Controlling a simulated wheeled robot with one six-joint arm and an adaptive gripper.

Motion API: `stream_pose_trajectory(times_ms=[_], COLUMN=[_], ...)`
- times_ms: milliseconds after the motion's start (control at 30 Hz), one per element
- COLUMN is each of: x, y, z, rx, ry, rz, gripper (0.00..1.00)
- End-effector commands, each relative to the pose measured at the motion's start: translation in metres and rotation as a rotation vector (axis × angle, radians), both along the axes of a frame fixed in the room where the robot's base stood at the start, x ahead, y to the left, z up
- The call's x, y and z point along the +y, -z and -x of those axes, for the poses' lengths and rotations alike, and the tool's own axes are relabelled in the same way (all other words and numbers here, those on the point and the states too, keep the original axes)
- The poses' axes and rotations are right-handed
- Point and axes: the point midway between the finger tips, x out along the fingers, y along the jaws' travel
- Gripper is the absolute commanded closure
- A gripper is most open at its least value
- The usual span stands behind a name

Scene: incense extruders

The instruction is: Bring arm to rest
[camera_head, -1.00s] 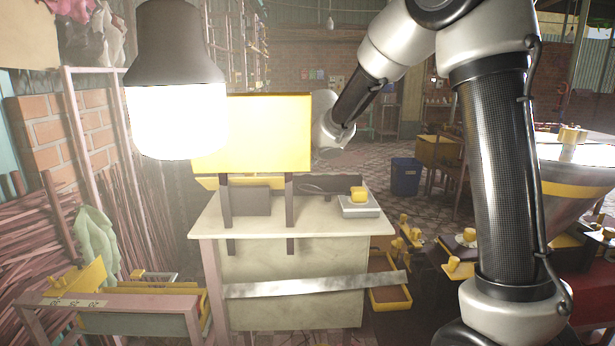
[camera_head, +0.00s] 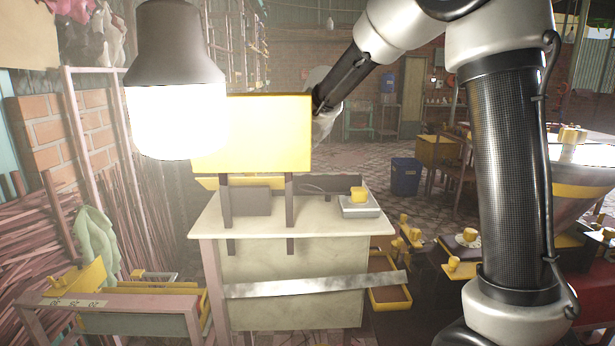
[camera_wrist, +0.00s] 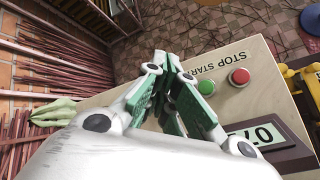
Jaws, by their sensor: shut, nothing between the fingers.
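My gripper (camera_wrist: 168,68) shows in the wrist view with its green-padded fingers drawn together and nothing between them. It is over a pale panel (camera_wrist: 250,62) marked STOP START. A green button (camera_wrist: 206,86) and a red button (camera_wrist: 239,77) are on that panel, just right of the fingers. A numeric display (camera_wrist: 262,135) is at the lower right. In the head view my arm bends from the right toward the back of a yellow box (camera_head: 262,135). The box hides my gripper there. I cannot tell whether the fingers touch the panel.
A pale table (camera_head: 295,270) stands under the yellow box, with a small scale-like device (camera_head: 360,209) at its right. A bright lamp (camera_head: 177,100) hangs at left. Incense sticks (camera_head: 40,230) line the left side. A blue bin (camera_head: 405,177) stands on open floor behind.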

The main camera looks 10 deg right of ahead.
Motion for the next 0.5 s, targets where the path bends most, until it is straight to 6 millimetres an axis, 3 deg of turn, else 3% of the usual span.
stream_pose_trajectory(times_ms=[167, 267, 367, 500], x=[-0.007, -0.031, -0.067, -0.116], y=[-0.004, -0.015, -0.028, -0.035], z=[0.006, 0.028, 0.07, 0.151], rx=[-0.001, -0.002, 0.0, 0.007], ry=[0.036, 0.153, 0.358, 0.708], rz=[-0.023, -0.098, -0.234, -0.476], gripper=[1.0, 1.0, 1.0, 1.0])
